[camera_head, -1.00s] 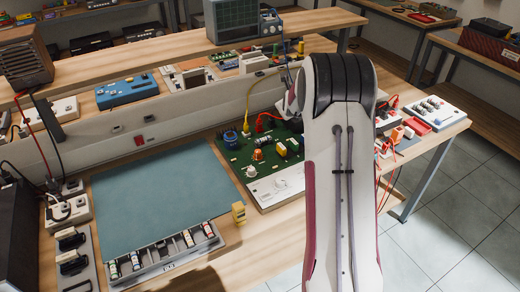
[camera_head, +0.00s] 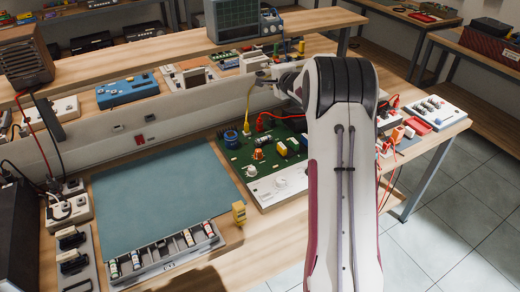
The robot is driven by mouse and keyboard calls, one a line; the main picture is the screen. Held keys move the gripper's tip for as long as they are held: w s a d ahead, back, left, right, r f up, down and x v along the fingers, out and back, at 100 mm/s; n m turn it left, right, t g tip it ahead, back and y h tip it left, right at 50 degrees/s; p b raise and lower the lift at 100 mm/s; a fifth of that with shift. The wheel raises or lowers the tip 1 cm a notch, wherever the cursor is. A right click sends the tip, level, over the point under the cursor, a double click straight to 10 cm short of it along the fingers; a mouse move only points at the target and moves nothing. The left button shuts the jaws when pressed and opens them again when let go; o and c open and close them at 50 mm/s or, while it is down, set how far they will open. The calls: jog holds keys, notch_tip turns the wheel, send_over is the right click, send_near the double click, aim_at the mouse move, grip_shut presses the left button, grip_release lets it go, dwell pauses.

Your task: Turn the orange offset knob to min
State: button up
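A green circuit board (camera_head: 233,158) with a white front panel lies on the bench in the middle of the view. A small orange round part (camera_head: 258,154) stands on it and looks like the orange knob; its label and pointer are too small to read. A pale knob (camera_head: 251,171) sits on the white panel. My gripper (camera_head: 262,78) appears small and dark above and behind the board, at the end of my arm, apart from the orange part. Its fingers are too small to tell open from shut. My arm hides the right end of the board.
A yellow cable (camera_head: 247,112) and red leads (camera_head: 270,119) rise from the board's back. A low panel wall (camera_head: 190,122) runs behind it. Red wires hang at the right.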

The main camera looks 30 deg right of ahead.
jog(key=a+n+y, duration=0.4)
jog(key=a+n, duration=0.2)
jog(key=n, duration=0.3)
jog(key=n+g+y, duration=0.1)
jog(key=n+g, duration=1)
jog(key=n, duration=0.9)
send_near(259, 151)
jog(key=f, duration=0.1)
jog(key=shift+w+f, duration=0.2)
jog(key=shift+w, duration=0.1)
jog(key=shift+x, duration=3.9)
jog(key=shift+a, duration=0.15)
jog(key=shift+y, duration=0.3)
grip_shut()
